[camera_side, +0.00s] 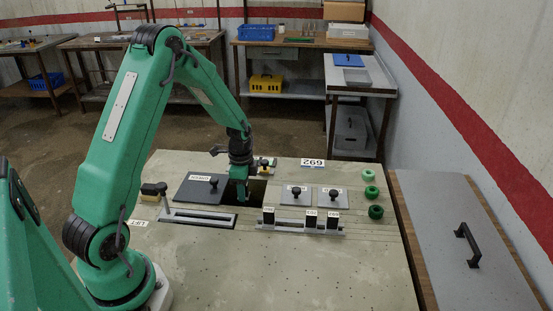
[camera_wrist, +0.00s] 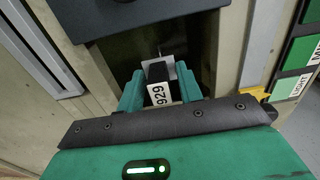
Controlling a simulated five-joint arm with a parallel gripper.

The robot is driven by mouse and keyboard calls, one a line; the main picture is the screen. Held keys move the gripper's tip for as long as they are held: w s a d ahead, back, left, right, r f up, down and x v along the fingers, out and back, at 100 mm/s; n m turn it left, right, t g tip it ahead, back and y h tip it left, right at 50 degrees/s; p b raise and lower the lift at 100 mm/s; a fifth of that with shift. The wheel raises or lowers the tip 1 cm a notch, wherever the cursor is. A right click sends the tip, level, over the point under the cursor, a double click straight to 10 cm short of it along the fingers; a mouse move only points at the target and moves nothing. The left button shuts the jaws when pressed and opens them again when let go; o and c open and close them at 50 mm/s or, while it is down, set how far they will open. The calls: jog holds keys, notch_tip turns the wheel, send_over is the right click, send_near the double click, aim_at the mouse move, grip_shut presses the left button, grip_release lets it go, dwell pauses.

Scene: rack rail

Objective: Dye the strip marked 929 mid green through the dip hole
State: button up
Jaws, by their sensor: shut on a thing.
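The strip marked 929 (camera_wrist: 160,92) has a black top with a white label and a pale grey part beyond it. My gripper (camera_wrist: 160,98) is shut on its black top. In the side view my gripper (camera_side: 240,196) points down at a dark opening (camera_side: 256,191) between a black lid (camera_side: 200,188) and grey lids. The dark opening also shows around the strip in the wrist view (camera_wrist: 130,57). How deep the strip sits cannot be told. Green plates in the wrist view read LIGHT (camera_wrist: 293,87) and, partly cut off, MI (camera_wrist: 303,51).
Two grey lids with black knobs (camera_side: 296,196) (camera_side: 332,198) lie right of the opening. A rail (camera_side: 300,229) in front holds several black-topped strips (camera_side: 311,217). An empty slotted frame (camera_side: 198,217) lies left. Several green round knobs (camera_side: 368,175) line the right edge.

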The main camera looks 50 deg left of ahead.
jog(key=shift+f, duration=1.65)
dwell(6.3)
